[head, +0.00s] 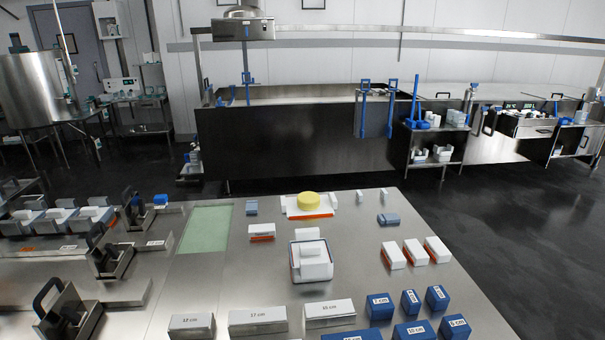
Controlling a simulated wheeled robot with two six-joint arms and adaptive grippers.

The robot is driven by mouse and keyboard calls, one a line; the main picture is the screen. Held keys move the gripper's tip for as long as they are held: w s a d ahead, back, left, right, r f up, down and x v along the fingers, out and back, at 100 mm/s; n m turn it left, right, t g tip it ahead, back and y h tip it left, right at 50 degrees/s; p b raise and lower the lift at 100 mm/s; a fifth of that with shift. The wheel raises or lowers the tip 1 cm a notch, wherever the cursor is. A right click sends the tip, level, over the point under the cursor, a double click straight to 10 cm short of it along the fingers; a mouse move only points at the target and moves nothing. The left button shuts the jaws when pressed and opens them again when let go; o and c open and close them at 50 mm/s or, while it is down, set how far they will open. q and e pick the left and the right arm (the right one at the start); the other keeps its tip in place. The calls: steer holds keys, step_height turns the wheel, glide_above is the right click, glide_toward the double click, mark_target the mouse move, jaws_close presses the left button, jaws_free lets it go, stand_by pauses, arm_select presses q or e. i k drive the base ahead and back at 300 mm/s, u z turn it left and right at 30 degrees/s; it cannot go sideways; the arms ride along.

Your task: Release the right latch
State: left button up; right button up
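Several metal latch-like clamps with black handles stand along the left side of the steel table. One is at the back (133,207), one in the middle (106,257) and one at the front left (68,308). Each sits by a flat metal bar or rail. I cannot tell which of them is the right latch, nor whether any is locked or released. Neither of my grippers shows in the head view.
The steel table (350,262) holds a green mat (206,230), a stacked white mould (311,262), a yellow cheese (307,198) on a white stand, and several labelled blue and white blocks towards the front, such as a 17 cm one (257,320). Left-side moulds (60,216) crowd the clamps.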

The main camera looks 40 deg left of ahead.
mark_target(67, 313)
steer(key=z, duration=0.6)
steer(key=i, duration=1.25)
steer(key=u, duration=5.8)
steer(key=i, duration=0.9)
steer(key=z, duration=0.4)
